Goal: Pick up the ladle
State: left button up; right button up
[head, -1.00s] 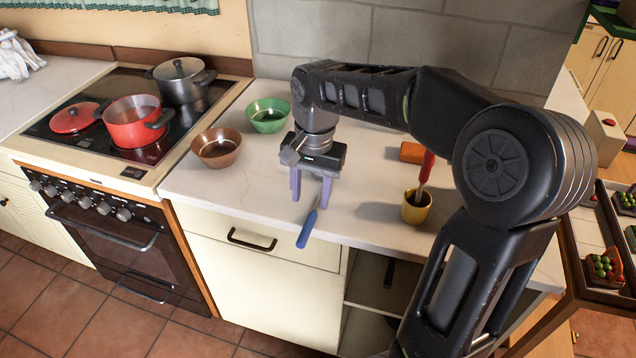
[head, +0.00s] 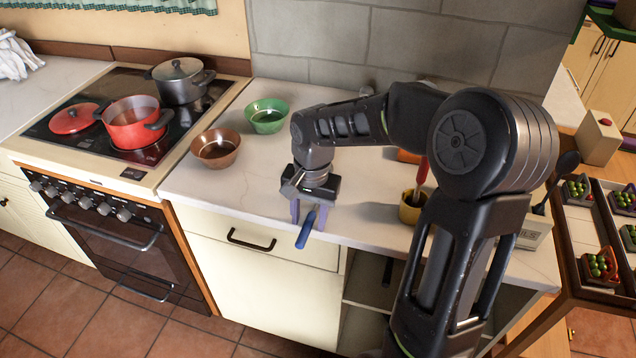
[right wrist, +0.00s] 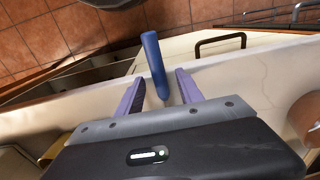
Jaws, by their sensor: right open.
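A dark, round-headed utensil that looks like a ladle or spoon (head: 567,164) stands in a lettered box at the right of the head view. A separate blue-handled utensil (head: 306,231) sticks out over the counter's front edge; its far end is hidden, so I cannot tell its kind. My right gripper (head: 308,213) is open above that edge, pointing down. In the right wrist view, the blue handle (right wrist: 153,60) lies between the open fingers (right wrist: 160,82), with a gap on each side. My left gripper is not in view.
A brown bowl (head: 216,150) and a green bowl (head: 267,116) stand left of my arm. A yellow cup (head: 409,211) holding a red-handled tool stands right. The stove with a red pot (head: 134,124) is farther left. The counter's front-left part is clear.

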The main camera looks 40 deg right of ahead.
jog(key=shift+f, duration=0.1)
jog(key=shift+c, duration=0.4)
grip_shut()
dwell(0.4)
dwell(0.9)
